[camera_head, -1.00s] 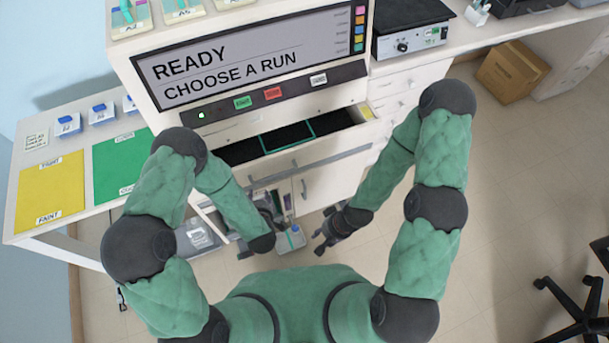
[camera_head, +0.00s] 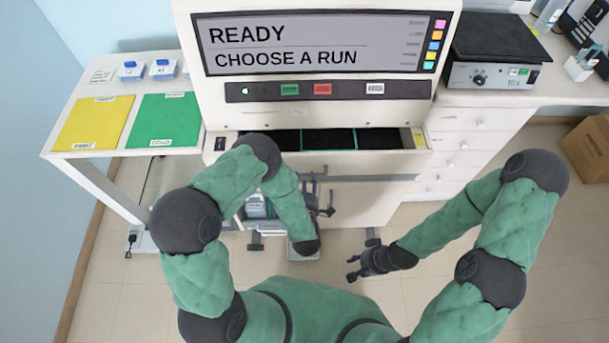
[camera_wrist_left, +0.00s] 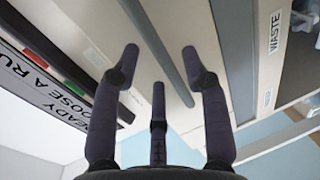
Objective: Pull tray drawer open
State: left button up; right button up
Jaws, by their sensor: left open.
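The tray drawer (camera_head: 345,160) under the machine's button panel stands partly open in the head view, with dark compartments and green dividers showing inside. A long grey bar handle (camera_head: 385,177) runs along its front. My left gripper (camera_head: 318,195) is in front of the drawer, near the left part of the handle, partly hidden by my forearm. In the left wrist view, the fingers of my left gripper (camera_wrist_left: 160,58) are spread and the grey bar (camera_wrist_left: 163,50) passes across the gap between them; contact is not clear. My right gripper (camera_head: 355,267) is empty, fingers apart, low and right of the left one.
The machine's screen (camera_head: 320,45) reads READY, CHOOSE A RUN. A side table with yellow (camera_head: 93,124) and green (camera_head: 163,120) mats stands at left. White drawers (camera_head: 470,140) stand at right. A WASTE label (camera_wrist_left: 274,33) shows in the left wrist view. Floor is clear at lower right.

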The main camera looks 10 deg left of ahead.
aim_at(304, 175)
pick_arm(q)
jog(key=shift+b+x, duration=0.3)
jog(key=shift+x, duration=1.4)
grip_shut()
